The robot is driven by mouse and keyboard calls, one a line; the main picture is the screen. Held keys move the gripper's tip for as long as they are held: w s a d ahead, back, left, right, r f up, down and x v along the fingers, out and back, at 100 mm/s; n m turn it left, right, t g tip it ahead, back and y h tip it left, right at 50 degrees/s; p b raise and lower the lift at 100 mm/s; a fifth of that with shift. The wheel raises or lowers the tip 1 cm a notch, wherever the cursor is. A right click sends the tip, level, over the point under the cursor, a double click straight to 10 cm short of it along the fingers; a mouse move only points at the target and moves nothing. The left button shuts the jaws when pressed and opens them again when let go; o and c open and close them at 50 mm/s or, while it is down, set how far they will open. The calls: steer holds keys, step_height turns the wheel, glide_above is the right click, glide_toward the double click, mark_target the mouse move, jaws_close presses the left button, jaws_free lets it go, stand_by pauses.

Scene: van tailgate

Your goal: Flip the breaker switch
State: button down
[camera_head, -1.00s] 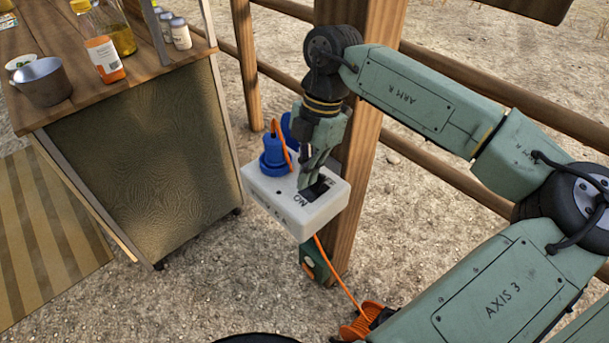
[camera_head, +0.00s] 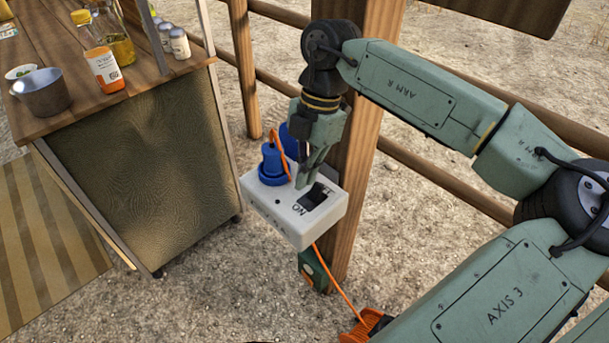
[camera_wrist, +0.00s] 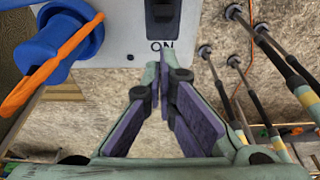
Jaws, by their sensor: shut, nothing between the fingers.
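The breaker box (camera_head: 275,212) is a white box on the wooden post, with a black rocker switch (camera_head: 316,197) set in its top face. "ON" is printed beside the switch. In the wrist view the switch (camera_wrist: 162,12) is at the top edge, partly cut off, with "ON" just below it. My gripper (camera_head: 303,184) is shut and empty, its fingertips by the switch in the head view. In the wrist view the fingertips (camera_wrist: 158,66) meet just below the "ON" label. I cannot tell whether they touch the box, nor which way the rocker is tilted.
A blue plug (camera_head: 272,168) with an orange cable stands on the box beside my gripper. The wooden post (camera_head: 360,165) is right behind. A counter (camera_head: 140,90) with a metal pot (camera_head: 42,95) and bottles is at left. Fence rails run behind. An orange cable reel (camera_head: 362,328) lies below.

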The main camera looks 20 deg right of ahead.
steer(key=a+v, duration=0.1)
steer(key=v, duration=0.7)
steer(key=shift+s+a+r, duration=0.3)
steer(key=shift+a+r, duration=0.05)
steer(key=shift+r, duration=0.25)
